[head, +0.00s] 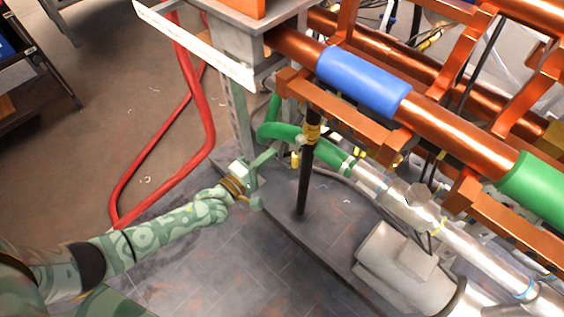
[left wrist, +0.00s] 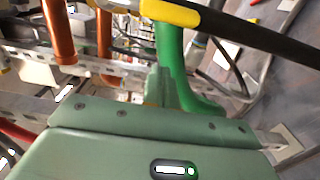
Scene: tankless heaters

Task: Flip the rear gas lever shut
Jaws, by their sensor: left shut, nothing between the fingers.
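My left gripper (head: 268,157) is at the end of the green patterned arm coming in from the lower left. It is shut and empty, close to the left of the green pipe (head: 283,131) and the black upright pipe (head: 305,180). A small yellow part (head: 295,159) hangs beside the black pipe, just right of my fingers, apparently apart from them. I cannot tell whether it is the rear gas lever. In the left wrist view, my green gripper body fills the bottom and a finger (left wrist: 159,84) reaches up beside the green pipe (left wrist: 172,60). My right gripper is not in view.
Copper pipes with a blue sleeve (head: 362,80) run across the upper right on orange brackets. A grey metal post (head: 240,110) stands behind my gripper. Red hoses (head: 196,95) hang to the left. A silver pipe (head: 405,205) lies right. The tiled floor below my arm is clear.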

